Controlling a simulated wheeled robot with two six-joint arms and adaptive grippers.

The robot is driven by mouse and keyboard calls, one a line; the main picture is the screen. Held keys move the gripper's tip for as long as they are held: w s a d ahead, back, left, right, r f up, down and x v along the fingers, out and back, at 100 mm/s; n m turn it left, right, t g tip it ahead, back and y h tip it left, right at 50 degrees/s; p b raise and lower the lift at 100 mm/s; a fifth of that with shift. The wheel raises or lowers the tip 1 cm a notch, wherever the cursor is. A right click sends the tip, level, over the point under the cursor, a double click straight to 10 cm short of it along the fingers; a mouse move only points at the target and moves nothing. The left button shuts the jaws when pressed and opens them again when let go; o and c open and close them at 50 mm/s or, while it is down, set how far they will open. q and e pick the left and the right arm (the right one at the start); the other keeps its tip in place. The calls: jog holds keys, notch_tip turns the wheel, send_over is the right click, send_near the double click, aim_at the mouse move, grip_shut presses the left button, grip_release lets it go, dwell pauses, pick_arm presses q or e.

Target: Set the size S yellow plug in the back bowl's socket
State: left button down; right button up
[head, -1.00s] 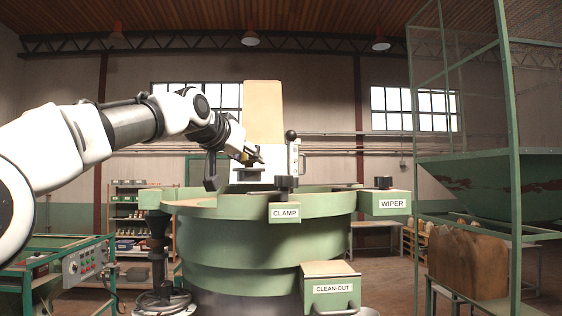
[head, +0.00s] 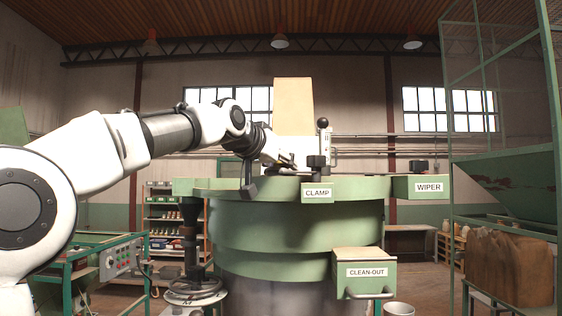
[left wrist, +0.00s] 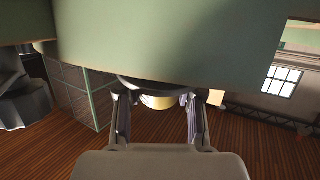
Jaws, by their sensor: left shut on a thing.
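A large green bowl (head: 270,235) stands in the middle of the head view. Its rim is seen nearly edge-on, so its inside and any socket are hidden. My left gripper (head: 284,162) is just above the rim in that view, behind the CLAMP block. In the left wrist view, my left gripper (left wrist: 157,113) is shut on a yellow plug (left wrist: 159,102), held between the two fingertips. The plug's upper part meets a dark round shape close to green metal; I cannot tell whether they touch. The plug's size mark is not readable. My right gripper is not in view.
The CLAMP block (head: 317,193) with a dark knob, the WIPER box (head: 428,187) and the CLEAN-OUT box (head: 365,273) stick out from the bowl. A green mesh frame (head: 500,120) stands at right. A control box (head: 118,258) is at lower left.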

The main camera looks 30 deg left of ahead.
pick_arm(q)
jog(key=shift+s+a+r, duration=0.1)
jog(key=shift+s+a, duration=0.05)
jog(key=shift+s, duration=0.1)
jog(key=shift+w, duration=0.1)
jog(key=shift+d+r, duration=0.1)
jog(key=shift+d, duration=0.1)
jog(key=shift+w+a+r+p, duration=0.15)
jog(key=shift+w+p, duration=0.1)
jog(key=shift+p, duration=0.2)
jog(key=shift+w+f, duration=0.2)
jog(key=shift+r, duration=0.1)
jog(key=shift+f, duration=0.45)
jog(key=shift+r, duration=0.1)
dwell(0.3)
